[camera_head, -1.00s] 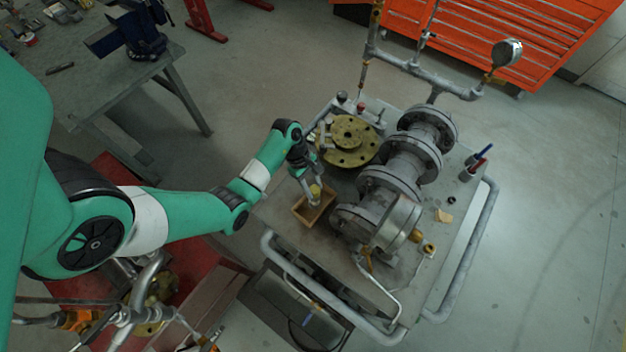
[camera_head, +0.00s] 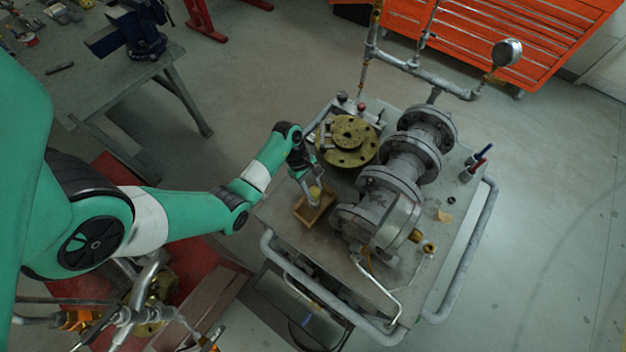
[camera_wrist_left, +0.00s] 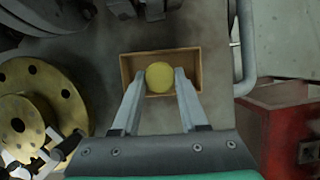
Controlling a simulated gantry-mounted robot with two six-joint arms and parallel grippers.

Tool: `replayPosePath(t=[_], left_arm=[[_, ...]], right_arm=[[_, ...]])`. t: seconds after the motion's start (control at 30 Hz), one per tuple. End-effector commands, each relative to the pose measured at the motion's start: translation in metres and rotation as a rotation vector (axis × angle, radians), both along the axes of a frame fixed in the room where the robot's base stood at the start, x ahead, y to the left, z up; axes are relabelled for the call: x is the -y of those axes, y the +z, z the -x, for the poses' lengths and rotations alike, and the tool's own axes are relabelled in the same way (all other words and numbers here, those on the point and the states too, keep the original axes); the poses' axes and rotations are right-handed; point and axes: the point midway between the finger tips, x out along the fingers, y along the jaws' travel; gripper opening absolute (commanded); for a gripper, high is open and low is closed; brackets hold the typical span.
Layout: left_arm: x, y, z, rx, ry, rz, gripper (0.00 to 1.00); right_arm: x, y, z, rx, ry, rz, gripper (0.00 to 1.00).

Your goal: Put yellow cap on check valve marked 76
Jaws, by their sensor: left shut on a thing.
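My left gripper (camera_head: 314,194) is over the open wooden box on the cart. It is shut on the round yellow cap (camera_wrist_left: 160,77), which sits between the fingertips in the left wrist view; the left gripper (camera_wrist_left: 159,84) also shows there. The wooden box (camera_wrist_left: 195,62) is below the cap, and I cannot tell whether the cap touches it. The grey flanged valve assembly (camera_head: 385,215) lies just right of the box. No number 76 is readable on it. My right gripper is not in view.
A brass flange (camera_head: 362,157) lies on the cart (camera_head: 275,212) behind the box. Blue and red-handled tools (camera_head: 480,160) stand at the cart's right side. A bent pipe rail (camera_head: 490,220) edges the cart. A pressure gauge (camera_head: 508,52) rises behind.

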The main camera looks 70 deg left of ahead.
Motion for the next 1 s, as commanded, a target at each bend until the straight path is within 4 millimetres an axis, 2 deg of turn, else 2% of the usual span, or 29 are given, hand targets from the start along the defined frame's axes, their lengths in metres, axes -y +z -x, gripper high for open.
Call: replayPosePath(t=[0.27,0.3,0.47,0.7,0.8,0.83,1.0], left_arm=[[-0.0002,0.0000,-0.0001,0.001,0.000,0.000,0.00],[-0.0001,0.0000,-0.0002,0.001,0.000,0.000,0.47],[-0.0001,0.0000,-0.0002,0.001,-0.001,-0.001,0.75],[-0.0001,0.0000,-0.0002,0.001,0.000,0.000,0.80],[-0.0001,0.0000,-0.0002,0.001,-0.001,-0.001,0.98],[-0.0001,0.0000,-0.0002,0.001,0.000,0.000,1.00],[-0.0001,0.0000,-0.0002,0.001,-0.001,-0.001,1.00]], right_arm=[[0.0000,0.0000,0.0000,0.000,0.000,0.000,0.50],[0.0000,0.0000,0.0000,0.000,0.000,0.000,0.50],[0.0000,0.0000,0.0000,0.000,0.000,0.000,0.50],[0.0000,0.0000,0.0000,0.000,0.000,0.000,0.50],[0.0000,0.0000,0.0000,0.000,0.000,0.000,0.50],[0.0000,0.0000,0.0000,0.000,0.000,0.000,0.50],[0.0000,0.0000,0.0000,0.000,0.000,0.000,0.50]])
